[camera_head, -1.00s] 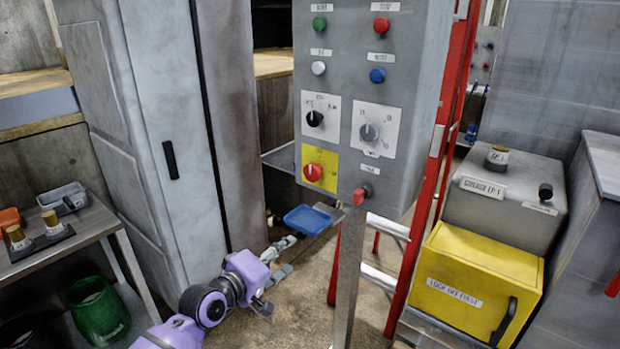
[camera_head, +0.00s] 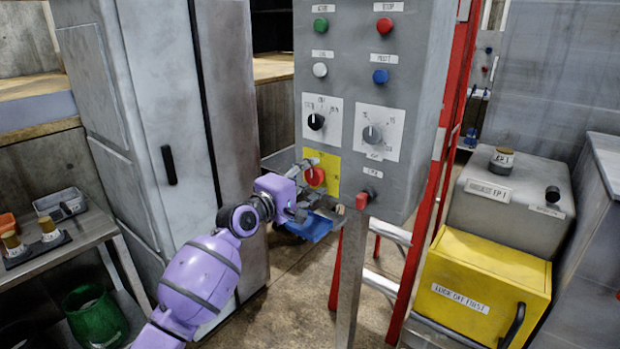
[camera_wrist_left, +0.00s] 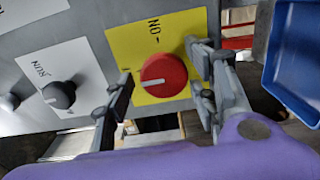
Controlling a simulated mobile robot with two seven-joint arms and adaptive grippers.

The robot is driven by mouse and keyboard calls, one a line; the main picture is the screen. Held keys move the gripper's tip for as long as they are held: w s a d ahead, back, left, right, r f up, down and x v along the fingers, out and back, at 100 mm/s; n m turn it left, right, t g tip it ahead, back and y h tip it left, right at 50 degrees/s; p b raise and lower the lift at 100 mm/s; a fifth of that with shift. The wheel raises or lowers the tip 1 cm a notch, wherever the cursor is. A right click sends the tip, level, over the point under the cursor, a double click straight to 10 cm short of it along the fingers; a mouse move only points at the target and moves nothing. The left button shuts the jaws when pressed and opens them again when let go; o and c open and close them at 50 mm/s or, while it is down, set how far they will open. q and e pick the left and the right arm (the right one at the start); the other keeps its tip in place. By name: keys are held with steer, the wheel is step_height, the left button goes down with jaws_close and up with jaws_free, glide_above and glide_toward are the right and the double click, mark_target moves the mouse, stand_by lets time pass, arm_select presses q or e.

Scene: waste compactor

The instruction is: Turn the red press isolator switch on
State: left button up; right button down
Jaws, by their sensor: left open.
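The red isolator switch (camera_head: 315,176) is a round knob on a yellow plate (camera_head: 329,160) at the lower left of the grey control panel. In the left wrist view, the red knob (camera_wrist_left: 163,76) sits on the yellow plate (camera_wrist_left: 140,45), with a white pointer line toward the picture's left. My left gripper (camera_head: 312,185) is open in front of the switch. In the left wrist view, its fingers (camera_wrist_left: 163,95) stand on either side of the knob, with gaps still visible. The gripper partly hides the knob and plate in the head view. My right gripper is not in view.
Above the switch are a black knob (camera_head: 316,121) and a grey knob (camera_head: 372,133). A red button (camera_head: 363,200) sticks out to the right. A blue tray (camera_head: 308,228) is below the panel. A red ladder frame (camera_head: 436,150) stands behind it.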

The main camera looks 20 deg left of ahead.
arm_select(q)
steer(key=shift+c, duration=0.6)
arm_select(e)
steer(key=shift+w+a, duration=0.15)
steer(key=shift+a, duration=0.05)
arm_select(q)
steer(key=c, duration=1)
steer(key=shift+o, duration=0.2)
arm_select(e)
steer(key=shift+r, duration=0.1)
